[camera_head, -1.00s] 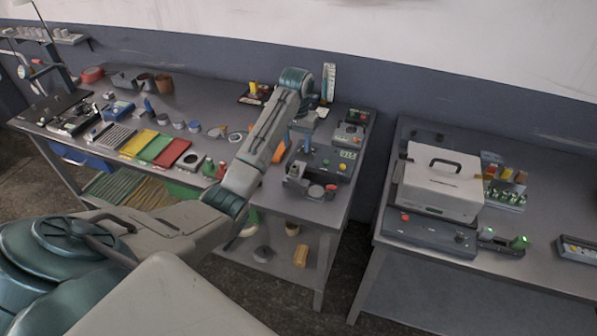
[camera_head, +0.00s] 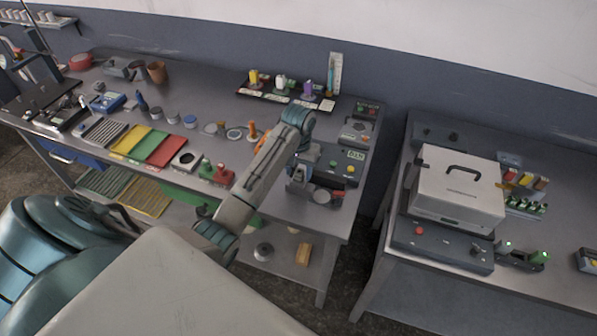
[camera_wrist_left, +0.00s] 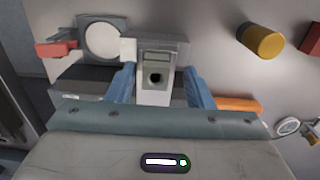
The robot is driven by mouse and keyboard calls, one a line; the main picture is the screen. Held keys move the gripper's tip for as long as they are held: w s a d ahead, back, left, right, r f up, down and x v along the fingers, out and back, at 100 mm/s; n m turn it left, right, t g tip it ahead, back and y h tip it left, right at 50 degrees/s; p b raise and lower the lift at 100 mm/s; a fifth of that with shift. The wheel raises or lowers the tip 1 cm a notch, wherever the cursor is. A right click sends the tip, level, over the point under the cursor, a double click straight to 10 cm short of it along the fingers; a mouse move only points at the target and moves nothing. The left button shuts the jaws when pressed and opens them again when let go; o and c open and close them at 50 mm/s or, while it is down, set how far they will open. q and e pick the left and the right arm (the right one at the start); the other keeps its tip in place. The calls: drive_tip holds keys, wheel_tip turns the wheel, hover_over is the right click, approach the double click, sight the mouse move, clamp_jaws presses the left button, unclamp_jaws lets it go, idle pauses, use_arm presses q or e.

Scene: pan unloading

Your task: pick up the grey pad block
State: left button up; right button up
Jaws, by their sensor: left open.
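A small grey block with a dark round hole (camera_wrist_left: 155,76) sits between my left fingers in the left wrist view; it looks like the grey pad block. My left gripper (camera_wrist_left: 161,84) is open, with one blue finger on each side of the block. Gaps show beside it, and I cannot tell whether either finger touches it. In the head view my left gripper (camera_head: 299,172) points down at the near right part of the left bench, and the arm and hand partly hide that spot. My right gripper is not in view.
A pale round disc (camera_wrist_left: 104,40) and a red part (camera_wrist_left: 56,48) lie close beside the block. A yellow cylinder (camera_wrist_left: 263,42) and an orange piece (camera_wrist_left: 238,104) are to the right. A control box (camera_head: 343,165) stands behind the gripper. A white-lidded machine (camera_head: 457,190) is on the right bench.

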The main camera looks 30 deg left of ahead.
use_arm(q)
drive_tip(key=shift+d, duration=0.1)
drive_tip(key=shift+s+d+r, duration=0.2)
drive_tip(key=shift+s, duration=0.05)
drive_tip(key=shift+s+d+r, duration=0.2)
drive_tip(key=shift+r, duration=0.05)
drive_tip(key=c, duration=0.4)
drive_tip(key=shift+s, duration=0.1)
drive_tip(key=c, duration=0.3)
clamp_jaws()
drive_tip(key=shift+a+f, duration=0.1)
drive_tip(key=shift+a, duration=0.05)
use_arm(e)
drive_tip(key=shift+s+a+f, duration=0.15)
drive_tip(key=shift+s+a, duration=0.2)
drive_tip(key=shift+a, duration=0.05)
